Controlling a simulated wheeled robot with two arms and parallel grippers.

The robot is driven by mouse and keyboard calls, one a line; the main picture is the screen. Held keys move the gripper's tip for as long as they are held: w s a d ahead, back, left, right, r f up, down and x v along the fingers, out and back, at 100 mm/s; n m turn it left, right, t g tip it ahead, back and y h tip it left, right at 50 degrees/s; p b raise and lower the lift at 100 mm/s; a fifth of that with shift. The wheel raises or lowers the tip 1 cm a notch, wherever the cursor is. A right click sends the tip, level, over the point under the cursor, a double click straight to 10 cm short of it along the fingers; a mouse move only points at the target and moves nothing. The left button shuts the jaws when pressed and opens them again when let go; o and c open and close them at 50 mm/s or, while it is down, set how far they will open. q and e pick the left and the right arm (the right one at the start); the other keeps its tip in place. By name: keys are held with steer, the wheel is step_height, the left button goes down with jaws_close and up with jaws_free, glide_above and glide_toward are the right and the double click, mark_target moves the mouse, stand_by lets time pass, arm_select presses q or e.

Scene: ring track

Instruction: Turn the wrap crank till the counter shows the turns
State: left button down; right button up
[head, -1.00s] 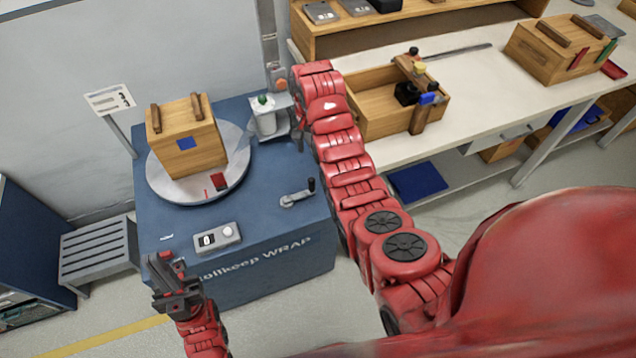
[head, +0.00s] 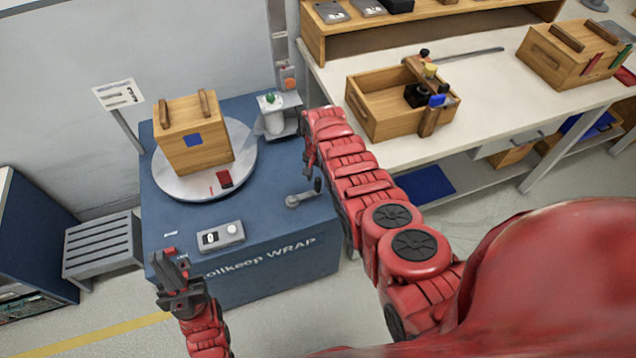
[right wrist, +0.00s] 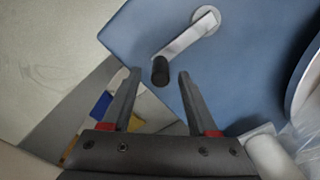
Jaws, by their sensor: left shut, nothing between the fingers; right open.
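The wrap crank (head: 301,199) lies on the blue wrap machine's top near its right edge, with a grey arm and an upright black handle (head: 318,185). In the right wrist view, the black handle (right wrist: 160,71) shows between the tips of my right gripper (right wrist: 159,74), which is open; no contact is visible. In the head view the right gripper is mostly hidden by its arm. The counter (head: 220,236) is a grey box at the machine's front with a small display that seems to read 0, and a round button. My left gripper (head: 168,268) is shut and empty at the machine's front left.
A wooden crate (head: 195,150) with a blue patch stands on the round turntable (head: 168,188). A dispenser with a white roll (head: 272,118) stands behind the crank. A workbench (head: 480,90) with wooden boxes is to the right; a slatted grey stand (head: 103,245) is at left.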

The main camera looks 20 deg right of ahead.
step_height(320, 180, down, 2)
steer(key=shift+f+b, duration=0.25)
steer(key=shift+b, duration=0.8)
steer(key=shift+w+f, duration=0.1)
steer(key=shift+f, duration=0.15)
jaws_close()
stand_by(0.4)
